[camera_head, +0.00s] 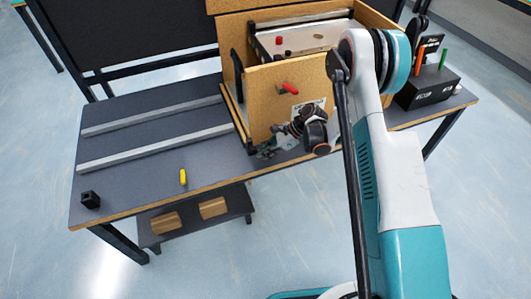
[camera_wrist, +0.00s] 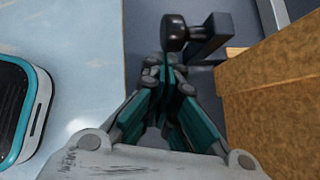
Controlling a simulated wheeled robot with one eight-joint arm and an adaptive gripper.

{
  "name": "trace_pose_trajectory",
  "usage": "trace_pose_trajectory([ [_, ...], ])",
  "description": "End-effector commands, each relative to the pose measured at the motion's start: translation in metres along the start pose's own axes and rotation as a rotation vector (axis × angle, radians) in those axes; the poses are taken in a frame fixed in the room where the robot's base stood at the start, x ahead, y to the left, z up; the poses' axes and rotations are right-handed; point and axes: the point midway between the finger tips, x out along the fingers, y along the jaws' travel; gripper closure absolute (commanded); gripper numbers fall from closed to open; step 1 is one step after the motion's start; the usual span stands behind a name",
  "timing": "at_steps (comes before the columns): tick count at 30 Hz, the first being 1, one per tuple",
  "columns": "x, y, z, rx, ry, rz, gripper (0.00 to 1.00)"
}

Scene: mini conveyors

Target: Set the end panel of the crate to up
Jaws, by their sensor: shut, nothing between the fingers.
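The wooden crate (camera_head: 262,98) stands on the dark bench, with a red handle (camera_head: 290,89) on its near wall. A dark upright piece (camera_head: 238,75) shows at its left end; I cannot tell for sure whether it is the end panel or what position it is in. My gripper (camera_head: 265,152) is low by the crate's near left corner, shut and empty. In the wrist view my gripper (camera_wrist: 167,75) points toward a black round knob (camera_wrist: 175,32) beside a dark bar (camera_wrist: 210,40). Contact with the knob is unclear. The crate wall (camera_wrist: 275,95) is close on the right.
Two grey rails (camera_head: 155,147) run across the bench left of the crate. A yellow piece (camera_head: 183,177) and a small black block (camera_head: 90,199) lie near the front edge. A black box (camera_head: 428,90) stands right of the crate. The left bench top is mostly clear.

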Motion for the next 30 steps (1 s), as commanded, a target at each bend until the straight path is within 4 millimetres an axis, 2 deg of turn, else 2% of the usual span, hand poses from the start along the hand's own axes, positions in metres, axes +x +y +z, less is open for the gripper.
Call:
trace_pose_trajectory([
  [4, -0.014, 0.0, 0.013, 0.0, -0.001, 0.0, 1.0],
  [9, -0.047, 0.0, 0.044, 0.0, -0.002, 0.0, 1.0],
  [13, -0.064, 0.0, 0.06, -0.001, -0.003, 0.001, 1.0],
  [17, -0.07, 0.0, 0.066, -0.001, -0.003, 0.001, 1.0],
  [30, -0.071, 0.0, 0.067, -0.001, -0.003, 0.001, 1.0],
])
